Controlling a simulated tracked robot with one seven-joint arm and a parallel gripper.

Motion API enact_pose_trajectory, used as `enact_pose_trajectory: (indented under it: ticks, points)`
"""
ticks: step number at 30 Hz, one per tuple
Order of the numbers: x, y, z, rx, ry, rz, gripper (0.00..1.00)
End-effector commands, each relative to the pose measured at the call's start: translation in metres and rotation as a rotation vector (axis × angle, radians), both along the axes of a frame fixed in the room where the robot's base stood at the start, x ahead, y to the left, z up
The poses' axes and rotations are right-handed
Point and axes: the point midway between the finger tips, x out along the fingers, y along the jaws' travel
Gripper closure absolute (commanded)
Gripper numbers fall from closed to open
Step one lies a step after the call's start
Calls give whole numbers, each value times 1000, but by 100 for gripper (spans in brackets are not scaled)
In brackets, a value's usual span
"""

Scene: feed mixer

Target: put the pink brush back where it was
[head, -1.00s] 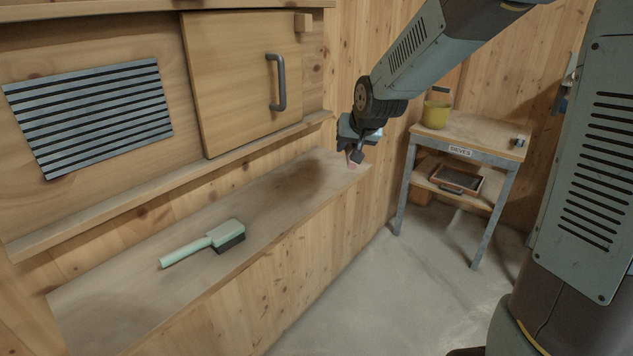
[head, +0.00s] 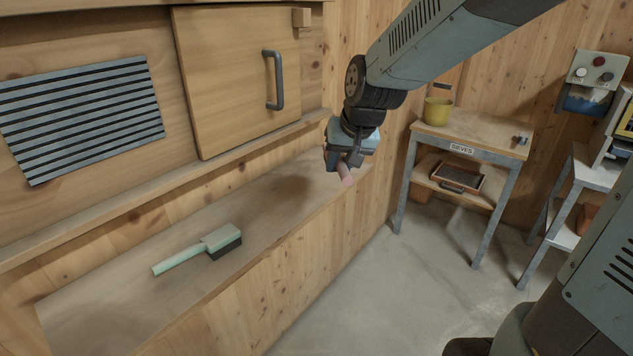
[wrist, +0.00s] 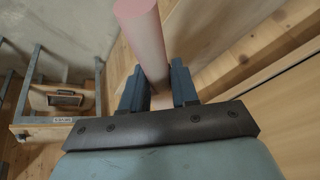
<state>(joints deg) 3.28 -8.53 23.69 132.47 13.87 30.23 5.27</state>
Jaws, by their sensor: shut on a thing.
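My gripper (head: 343,163) is over the far right end of the wooden ledge (head: 120,285), shut on the pink brush. In the wrist view the round pink handle (wrist: 143,35) stands between the two blue fingers of my gripper (wrist: 157,88) and points away from the wrist. The brush's head and bristles are hidden. I cannot tell whether the brush touches the ledge.
A pale green brush (head: 205,248) with dark bristles lies on the ledge. A sliding wooden door (head: 225,80) and a slatted vent (head: 80,115) are above it. A sieve table (head: 480,137) with a yellow pot (head: 437,111) stands to the right. The floor between is clear.

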Motion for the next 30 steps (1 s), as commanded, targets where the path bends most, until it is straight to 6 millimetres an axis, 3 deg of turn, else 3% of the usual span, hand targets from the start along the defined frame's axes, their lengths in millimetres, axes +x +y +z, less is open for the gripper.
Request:
enact_pose_trajectory:
  ticks: [16,30]
  points:
    - [70,35,-35,3,0,11,100]
    - [107,51,-84,1,-1,11,100]
